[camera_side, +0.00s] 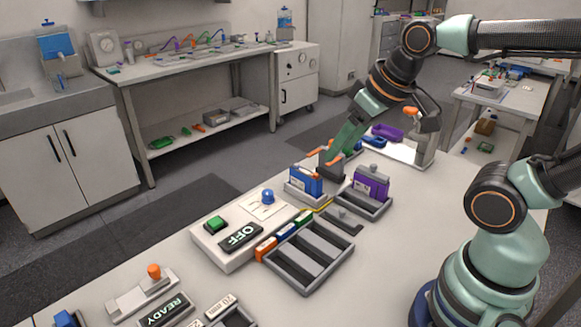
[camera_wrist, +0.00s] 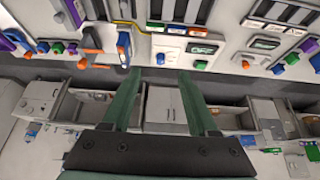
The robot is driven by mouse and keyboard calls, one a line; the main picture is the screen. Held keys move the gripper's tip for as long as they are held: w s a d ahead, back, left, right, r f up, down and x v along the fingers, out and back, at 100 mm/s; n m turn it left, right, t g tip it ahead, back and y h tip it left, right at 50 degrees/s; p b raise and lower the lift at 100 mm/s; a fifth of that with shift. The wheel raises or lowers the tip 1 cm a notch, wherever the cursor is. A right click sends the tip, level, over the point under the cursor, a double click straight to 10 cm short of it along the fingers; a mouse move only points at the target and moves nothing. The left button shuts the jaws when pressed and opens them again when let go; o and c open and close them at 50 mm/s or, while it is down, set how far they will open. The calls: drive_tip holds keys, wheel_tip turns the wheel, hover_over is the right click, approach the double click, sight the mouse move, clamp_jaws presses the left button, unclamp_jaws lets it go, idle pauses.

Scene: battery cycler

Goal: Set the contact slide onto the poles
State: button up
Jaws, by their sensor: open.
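A blue battery (camera_side: 304,182) stands upright in a light holder on the bench in the side view; it also shows in the wrist view (camera_wrist: 124,48). A small blue knob (camera_side: 267,196) sits on a white plate beside it, and an orange knob (camera_side: 153,271) stands on a grey block at the lower left. I cannot tell which of these knobbed parts is the contact slide. The battery's poles are too small to make out. My gripper (camera_side: 325,156) is open, just behind and above the blue battery. Its green fingers (camera_wrist: 163,76) are spread and empty in the wrist view.
A white box with a green button and a display reading OFF (camera_side: 240,236) stands left of a grey compartment tray (camera_side: 345,249). A purple battery (camera_side: 371,182) stands in a holder right of the blue one. A READY display (camera_side: 165,310) is at the lower left.

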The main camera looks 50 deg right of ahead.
drive_tip(key=w+d+r+m+g, duration=0.2)
drive_tip(key=w+d+m+g, duration=0.35)
drive_tip(key=w+d, duration=1.05)
drive_tip(key=w+d+f+m, duration=0.2)
drive_tip(key=d+f+m, duration=0.25)
drive_tip(key=d, duration=0.25)
drive_tip(key=shift+n, duration=0.5)
drive_tip(key=f, duration=1.1)
drive_tip(key=shift+a+f, duration=0.25)
drive_tip(key=shift+f, duration=0.05)
clamp_jaws()
drive_tip(key=shift+r, duration=0.1)
